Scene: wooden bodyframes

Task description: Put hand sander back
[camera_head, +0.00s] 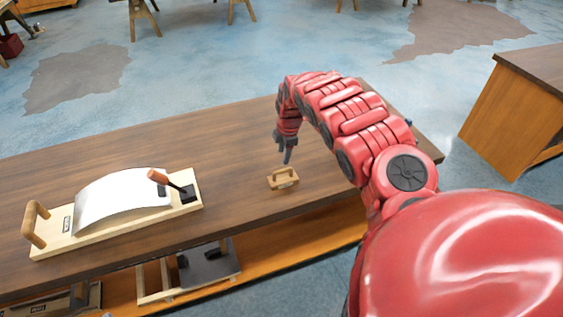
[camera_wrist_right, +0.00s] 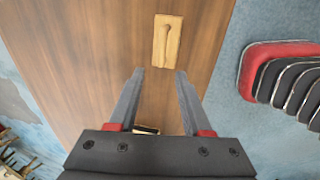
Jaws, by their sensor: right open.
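The hand sander (camera_head: 283,178), a small light wooden block with a raised handle, lies on the brown workbench (camera_head: 240,150) near its front edge. It also shows in the right wrist view (camera_wrist_right: 167,42), ahead of the fingertips. My right gripper (camera_head: 287,157) points down just above and behind the sander. My left gripper is out of view.
A wooden board with a curved white sheet (camera_head: 120,200) and handles sits on the bench at the left. Shelf items (camera_head: 205,266) lie below the bench. Another wooden bench (camera_head: 520,110) stands at the right. The bench is clear around the sander.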

